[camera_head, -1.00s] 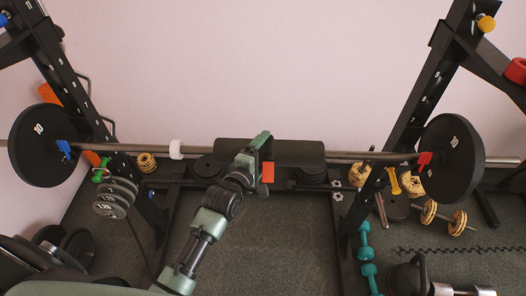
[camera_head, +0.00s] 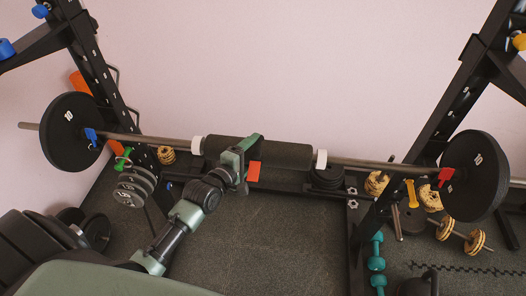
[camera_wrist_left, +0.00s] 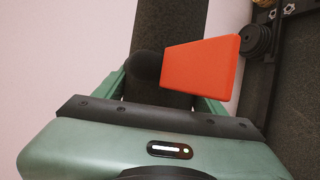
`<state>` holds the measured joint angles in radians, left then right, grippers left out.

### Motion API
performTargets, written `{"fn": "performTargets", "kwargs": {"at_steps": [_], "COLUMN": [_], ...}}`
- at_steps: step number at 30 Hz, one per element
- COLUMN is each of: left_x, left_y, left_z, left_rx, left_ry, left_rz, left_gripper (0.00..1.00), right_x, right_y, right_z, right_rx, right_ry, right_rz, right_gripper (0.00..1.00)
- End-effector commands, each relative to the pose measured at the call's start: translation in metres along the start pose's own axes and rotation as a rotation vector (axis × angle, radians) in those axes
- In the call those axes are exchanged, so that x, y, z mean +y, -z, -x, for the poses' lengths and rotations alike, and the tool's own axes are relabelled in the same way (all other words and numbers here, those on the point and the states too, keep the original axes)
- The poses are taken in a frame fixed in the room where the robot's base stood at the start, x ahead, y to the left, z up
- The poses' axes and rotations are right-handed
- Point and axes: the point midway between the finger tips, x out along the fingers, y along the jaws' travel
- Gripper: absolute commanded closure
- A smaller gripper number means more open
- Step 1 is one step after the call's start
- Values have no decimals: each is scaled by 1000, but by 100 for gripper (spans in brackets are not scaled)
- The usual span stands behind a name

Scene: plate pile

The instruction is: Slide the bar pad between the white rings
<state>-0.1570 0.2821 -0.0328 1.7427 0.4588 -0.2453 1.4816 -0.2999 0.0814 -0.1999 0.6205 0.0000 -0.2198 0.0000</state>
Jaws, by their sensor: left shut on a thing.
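The bar pad (camera_head: 285,155), a thick black cylinder, is around the steel barbell between two white rings. The left white ring (camera_head: 197,145) is at or very near the pad's left end; I cannot tell if they touch. The right white ring (camera_head: 321,160) is just past the pad's right end, with a small gap at most. My left gripper (camera_head: 243,150) is shut on the pad, left of its middle. The pad also shows between the fingers in the left wrist view (camera_wrist_left: 170,25), beside an orange-red tab (camera_wrist_left: 200,65). My right gripper is not in view.
The barbell (camera_head: 370,164) runs across a black rack with uprights (camera_head: 110,85) on both sides. Black plates (camera_head: 70,133) are at both ends. The floor below the bar's middle is mostly clear.

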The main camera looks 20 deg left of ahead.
Motion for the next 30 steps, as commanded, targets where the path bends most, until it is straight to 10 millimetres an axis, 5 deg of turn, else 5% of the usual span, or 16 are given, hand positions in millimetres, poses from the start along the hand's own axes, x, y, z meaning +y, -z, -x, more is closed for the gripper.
{"fn": "performTargets", "kwargs": {"at_steps": [5,6,8,20,30], "left_x": [0,0,0,-1,-3], "left_y": [1,1,1,0,0], "left_z": [0,0,0,5,59], "left_rx": [3,3,2,1,1], "left_ry": [0,0,0,1,2], "left_rz": [-1,-1,-1,0,0], "left_gripper": [100,27,10,8,8], "right_x": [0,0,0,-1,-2], "right_y": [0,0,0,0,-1], "right_z": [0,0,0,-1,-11], "right_rx": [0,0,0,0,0], "right_ry": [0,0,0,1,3], "right_rz": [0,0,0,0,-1], "right_gripper": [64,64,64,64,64]}}
